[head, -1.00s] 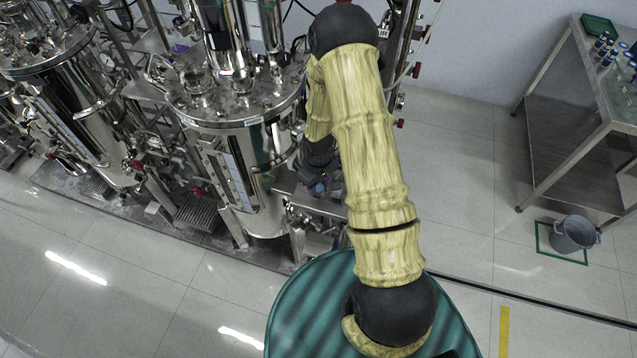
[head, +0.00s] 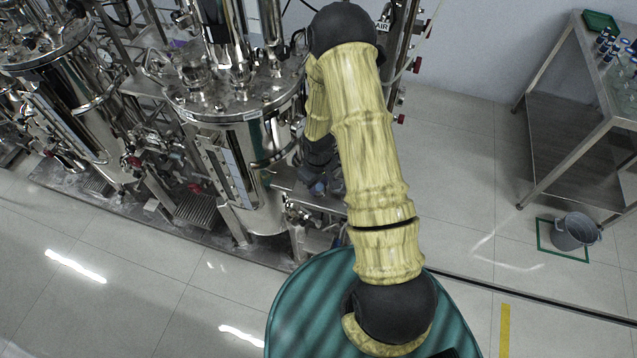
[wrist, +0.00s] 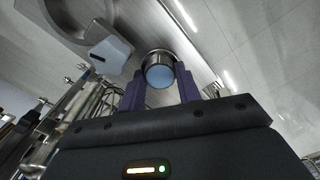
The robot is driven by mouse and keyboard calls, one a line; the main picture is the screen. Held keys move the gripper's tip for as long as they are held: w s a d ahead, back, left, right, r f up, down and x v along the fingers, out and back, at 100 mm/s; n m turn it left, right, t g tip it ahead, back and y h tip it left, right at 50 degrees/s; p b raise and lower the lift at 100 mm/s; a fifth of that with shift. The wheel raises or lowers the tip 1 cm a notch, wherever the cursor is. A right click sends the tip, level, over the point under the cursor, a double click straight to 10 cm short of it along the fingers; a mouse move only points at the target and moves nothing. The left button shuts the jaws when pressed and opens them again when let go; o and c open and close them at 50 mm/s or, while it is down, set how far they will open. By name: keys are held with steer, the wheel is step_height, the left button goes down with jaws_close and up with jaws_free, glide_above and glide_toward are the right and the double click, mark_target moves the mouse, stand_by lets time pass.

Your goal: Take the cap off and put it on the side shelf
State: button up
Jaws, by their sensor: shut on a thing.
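My gripper (wrist: 160,78) is shut in the wrist view, its two purple fingers on either side of a short round metal piece with a pale blue-grey face, which I take to be the cap (wrist: 160,72). Whether the cap is still seated on something is hidden. In the head view my gripper (head: 322,183) is mostly hidden behind my arm, low beside the middle steel vessel (head: 245,150). A small flat metal ledge (head: 284,187) shows beside that vessel; I cannot tell if it is the side shelf.
A pale grey rounded part (wrist: 92,35) is close to the gripper's upper left in the wrist view. Pipes and valves crowd the skid. A steel bench (head: 567,125) with bottles stands at the right, a bucket (head: 574,232) near it. The floor between is clear.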

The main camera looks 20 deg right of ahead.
steer(key=shift+f, duration=0.2)
steer(key=o, duration=1.2)
steer(key=shift+c, duration=0.2)
steer(key=shift+s, duration=0.1)
steer(key=shift+r, duration=0.1)
steer(key=shift+r+p, duration=2.5)
steer(key=shift+r, duration=0.95)
